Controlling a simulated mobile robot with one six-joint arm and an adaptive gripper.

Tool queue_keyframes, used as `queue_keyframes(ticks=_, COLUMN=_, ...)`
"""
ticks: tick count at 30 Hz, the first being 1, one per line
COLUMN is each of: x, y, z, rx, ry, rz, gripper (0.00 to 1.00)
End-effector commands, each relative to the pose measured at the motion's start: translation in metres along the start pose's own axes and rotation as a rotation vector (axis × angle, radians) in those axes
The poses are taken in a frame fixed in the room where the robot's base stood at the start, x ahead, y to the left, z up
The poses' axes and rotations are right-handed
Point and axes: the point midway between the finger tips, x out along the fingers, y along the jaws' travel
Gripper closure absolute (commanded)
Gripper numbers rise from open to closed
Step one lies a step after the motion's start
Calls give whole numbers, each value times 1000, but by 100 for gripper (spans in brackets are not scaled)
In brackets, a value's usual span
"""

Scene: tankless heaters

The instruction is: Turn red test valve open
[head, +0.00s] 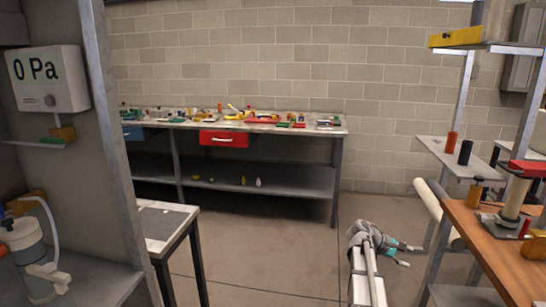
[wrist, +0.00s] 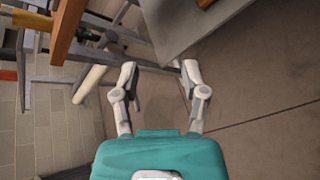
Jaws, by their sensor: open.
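I cannot make out a red test valve for certain. A red-topped device (head: 525,168) with a pale cylinder stands on the wooden bench at the right of the head view; whether its red part is a valve handle I cannot tell. My gripper (head: 409,256) is low over the floor, right of centre in the head view, left of that bench and well apart from it. In the wrist view my gripper (wrist: 159,72) has its two fingers spread, with nothing between them.
A wooden bench (head: 500,243) is at the right, near a shelf with red and black cylinders. A white roll (head: 438,212) slants close to my gripper. A long table (head: 335,130) with tools stands at the back. A pressure display (head: 48,78) reads 0 Pa. Middle floor is clear.

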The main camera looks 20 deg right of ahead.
Motion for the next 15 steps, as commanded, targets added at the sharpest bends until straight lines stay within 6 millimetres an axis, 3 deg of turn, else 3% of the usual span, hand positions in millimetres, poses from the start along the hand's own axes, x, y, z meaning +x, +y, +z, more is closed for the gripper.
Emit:
queue_keyframes(ticks=1, x=-18, y=-17, z=-8, rx=25, ry=47, rz=-21, gripper=43)
queue_keyframes(ticks=6, x=-69, y=-65, z=-36, rx=115, ry=192, rz=-117, gripper=43)
queue_keyframes(ticks=15, x=-164, y=-156, z=-68, rx=230, ry=402, rz=-337, gripper=43)
